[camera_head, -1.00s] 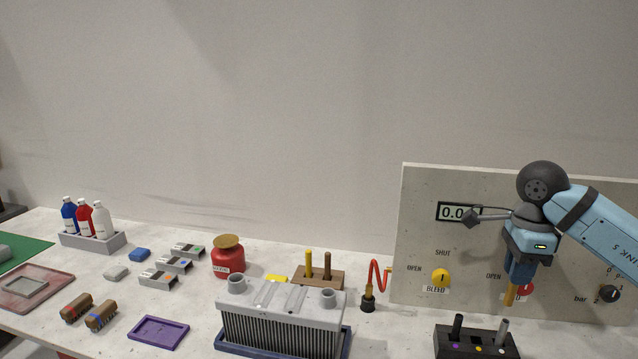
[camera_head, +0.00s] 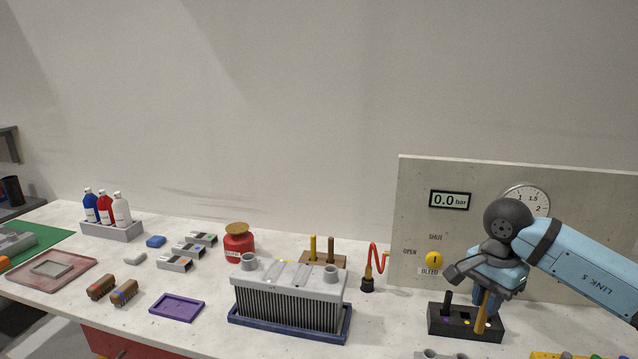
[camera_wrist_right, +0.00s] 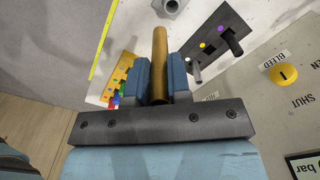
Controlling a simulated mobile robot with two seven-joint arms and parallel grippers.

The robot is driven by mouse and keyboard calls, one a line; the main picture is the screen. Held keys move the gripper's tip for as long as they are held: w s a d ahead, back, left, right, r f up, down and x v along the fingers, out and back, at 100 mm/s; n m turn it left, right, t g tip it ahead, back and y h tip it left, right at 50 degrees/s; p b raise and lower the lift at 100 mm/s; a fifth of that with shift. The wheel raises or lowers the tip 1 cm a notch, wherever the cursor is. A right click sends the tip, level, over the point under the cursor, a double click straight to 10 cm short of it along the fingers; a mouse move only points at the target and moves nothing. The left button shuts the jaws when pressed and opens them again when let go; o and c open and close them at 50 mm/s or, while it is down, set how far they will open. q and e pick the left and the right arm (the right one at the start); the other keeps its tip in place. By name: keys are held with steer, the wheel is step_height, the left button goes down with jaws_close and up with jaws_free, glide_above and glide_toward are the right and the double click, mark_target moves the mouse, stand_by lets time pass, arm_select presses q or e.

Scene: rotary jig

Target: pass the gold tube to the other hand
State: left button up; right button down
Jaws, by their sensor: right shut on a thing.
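The gold tube (camera_head: 482,314) hangs down from my right gripper (camera_head: 487,293) in the head view, in front of the black holder block (camera_head: 433,318). In the right wrist view the gold tube (camera_wrist_right: 159,62) stands between the two blue fingers (camera_wrist_right: 159,82), which are shut on it. Its far end sticks out past the fingertips. In the head view the tube's upper part is hidden by the gripper. The black block also shows in the right wrist view (camera_wrist_right: 212,38), beside the tube and apart from it. My left gripper is in neither view.
The gauge panel (camera_head: 415,205) stands behind the right arm. A finned grey radiator (camera_head: 290,300) sits in a blue tray left of the black block. A purple tray (camera_head: 177,307) lies further left.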

steer(key=s+a+f+n, duration=0.1)
steer(key=a+f+n, duration=0.65)
steer(key=n, duration=0.45)
arm_select(q)
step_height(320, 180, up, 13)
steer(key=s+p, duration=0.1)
steer(key=p, duration=1.4)
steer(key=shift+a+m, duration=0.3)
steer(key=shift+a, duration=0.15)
arm_select(e)
steer(key=s+r, duration=1)
steer(key=r, duration=0.1)
steer(key=shift+s+d, duration=0.3)
steer(key=shift+s, duration=0.1)
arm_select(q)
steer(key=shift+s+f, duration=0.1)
arm_select(e)
steer(key=shift+f, duration=0.1)
